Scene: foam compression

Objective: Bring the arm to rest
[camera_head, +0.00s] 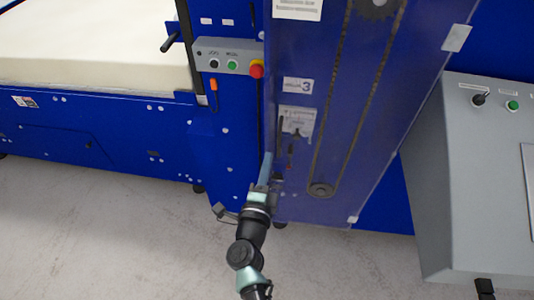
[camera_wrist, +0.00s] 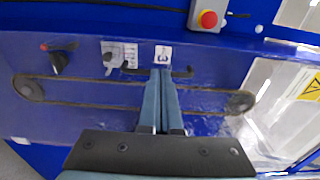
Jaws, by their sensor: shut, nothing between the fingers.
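My gripper (camera_head: 267,165) is near the lower front of the blue machine, close to its tall panel with a chain behind it. In the wrist view my gripper (camera_wrist: 161,72) shows as two long grey-blue fingers side by side, shut, with nothing between them. The fingertips lie over the blue panel (camera_wrist: 215,65), just below the label marked 3 (camera_wrist: 163,55). A dark handle bar (camera_wrist: 183,74) shows beside the fingertips. I cannot tell whether the fingers touch it or the panel.
A control box (camera_head: 226,56) with a red emergency button (camera_head: 257,69) sits on the machine at upper left. A cream foam block (camera_head: 90,50) lies on the machine bed. A grey console (camera_head: 470,180) stands at right. The grey floor (camera_head: 110,220) at lower left is clear.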

